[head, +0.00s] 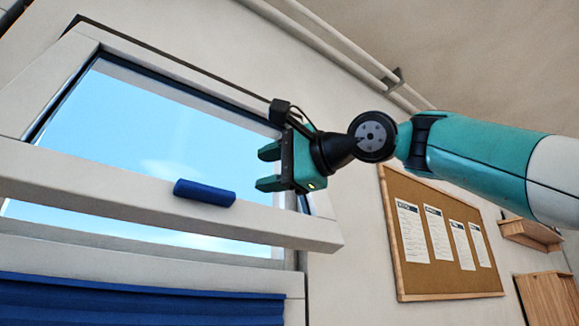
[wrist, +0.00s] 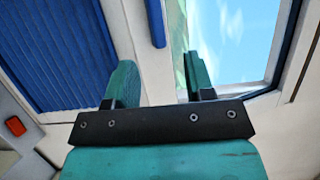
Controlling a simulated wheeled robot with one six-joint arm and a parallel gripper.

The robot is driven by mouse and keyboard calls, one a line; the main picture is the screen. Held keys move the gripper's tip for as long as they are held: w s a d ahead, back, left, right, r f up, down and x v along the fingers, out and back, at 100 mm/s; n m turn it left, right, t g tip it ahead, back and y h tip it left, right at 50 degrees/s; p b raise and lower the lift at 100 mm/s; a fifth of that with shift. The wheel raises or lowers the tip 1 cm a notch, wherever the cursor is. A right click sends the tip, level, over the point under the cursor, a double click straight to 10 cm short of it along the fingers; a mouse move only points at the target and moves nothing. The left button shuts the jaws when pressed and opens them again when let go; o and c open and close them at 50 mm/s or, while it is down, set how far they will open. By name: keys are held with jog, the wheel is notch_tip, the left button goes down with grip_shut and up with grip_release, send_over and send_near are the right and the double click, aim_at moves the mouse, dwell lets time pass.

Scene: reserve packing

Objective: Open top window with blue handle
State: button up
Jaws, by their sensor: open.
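The top window's white sash (head: 110,197) has a blue handle (head: 205,192) on its lower rail. The rail appears to stand out from the frame, with a strip of sky showing below it. My gripper (head: 262,168) is open and empty, to the right of the handle and a little higher in the head view. In the wrist view, the blue handle (wrist: 156,22) shows beyond the fingertips, in line with the gap between my gripper's fingers (wrist: 158,80). It appears apart from both fingers. The far side of the handle is hidden.
A blue pleated blind (head: 130,300) covers the area below the top window; it also shows in the wrist view (wrist: 55,50). A corkboard (head: 440,277) with papers and wooden shelves (head: 530,234) are on the right. Pipes (head: 330,40) run above. A small red object (wrist: 15,126) is at lower left.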

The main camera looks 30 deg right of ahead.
jog(key=shift+v, duration=2)
jog(key=w+a+f+n+g+b, duration=0.1)
jog(key=w+f+n+g, duration=0.15)
jog(key=f, duration=0.55)
jog(key=w+a+f+n+g+b, duration=0.1)
jog(key=w+f+n, duration=0.15)
jog(key=f, duration=0.55)
jog(key=s+a+f+n+g+h+b, duration=0.1)
jog(key=a+f+n+g, duration=0.15)
jog(key=f, duration=0.75)
jog(key=s+a+f+n+g+b, duration=0.1)
jog(key=a+f+n+g, duration=0.15)
jog(key=f, duration=0.75)
jog(key=s+f+n+g+h+b, duration=0.1)
jog(key=s+f+n+g, duration=0.3)
jog(key=s+f, duration=0.3)
jog(key=s+f+n+g+h, duration=0.2)
jog(key=s+f+n, duration=0.3)
jog(key=f, duration=1)
jog(key=s+a+g, duration=0.1)
jog(key=s, duration=0.2)
jog(key=shift+s+n+g+b, duration=0.25)
jog(key=shift+n+g+b, duration=0.1)
jog(key=shift+n+b, duration=0.05)
